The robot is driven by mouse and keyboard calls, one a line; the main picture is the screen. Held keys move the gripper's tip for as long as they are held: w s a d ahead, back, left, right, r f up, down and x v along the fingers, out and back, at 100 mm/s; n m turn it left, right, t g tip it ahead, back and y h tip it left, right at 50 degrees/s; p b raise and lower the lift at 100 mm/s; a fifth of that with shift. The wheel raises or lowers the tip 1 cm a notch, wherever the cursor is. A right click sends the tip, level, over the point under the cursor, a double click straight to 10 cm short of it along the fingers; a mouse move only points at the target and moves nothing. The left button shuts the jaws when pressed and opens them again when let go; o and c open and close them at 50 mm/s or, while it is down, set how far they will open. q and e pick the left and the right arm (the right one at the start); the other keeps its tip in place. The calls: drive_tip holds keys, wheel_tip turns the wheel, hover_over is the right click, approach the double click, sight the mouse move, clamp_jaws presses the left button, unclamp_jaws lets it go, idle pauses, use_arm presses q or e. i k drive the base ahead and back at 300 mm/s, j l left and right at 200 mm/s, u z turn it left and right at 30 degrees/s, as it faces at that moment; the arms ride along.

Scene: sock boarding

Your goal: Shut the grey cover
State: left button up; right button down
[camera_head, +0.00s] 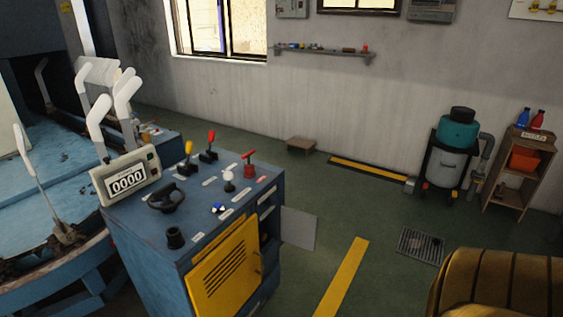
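A flat grey cover (299,228) sticks out from the right side of the blue control cabinet (145,239). It stands open, swung away from the cabinet. Beside it, that side of the cabinet shows dark open recesses (268,219); their inside is too dark to make out. Neither of my grippers is in view.
The cabinet's front has a yellow louvred door (225,268). Its top carries levers, knobs and a counter (127,176) reading 0000. A blue machine with white foot-shaped boards (126,92) stands left. Green floor (382,217) lies right of the cover; a brown ribbed object (500,285) fills the lower right.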

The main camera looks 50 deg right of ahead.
sight(298, 228)
drive_tip(key=l+u, duration=0.9)
drive_tip(key=l, duration=0.35)
drive_tip(key=k+l+u, duration=0.1)
drive_tip(key=l, duration=0.35)
drive_tip(key=k+l+u, duration=0.1)
drive_tip(key=l, duration=0.35)
drive_tip(key=k+l+u, duration=0.1)
drive_tip(key=l, duration=0.35)
drive_tip(key=k+l+u, duration=0.1)
drive_tip(key=l, duration=0.3)
drive_tip(key=k+l, duration=0.15)
drive_tip(key=l, duration=0.25)
drive_tip(key=k+l, duration=0.1)
drive_tip(key=l, duration=0.3)
drive_tip(key=k+l, duration=0.15)
drive_tip(key=l, duration=0.25)
drive_tip(key=k+l, duration=0.15)
drive_tip(key=l, duration=0.25)
drive_tip(key=k+l, duration=0.1)
drive_tip(key=l, duration=0.3)
drive_tip(key=k+l, duration=0.15)
drive_tip(key=l, duration=0.25)
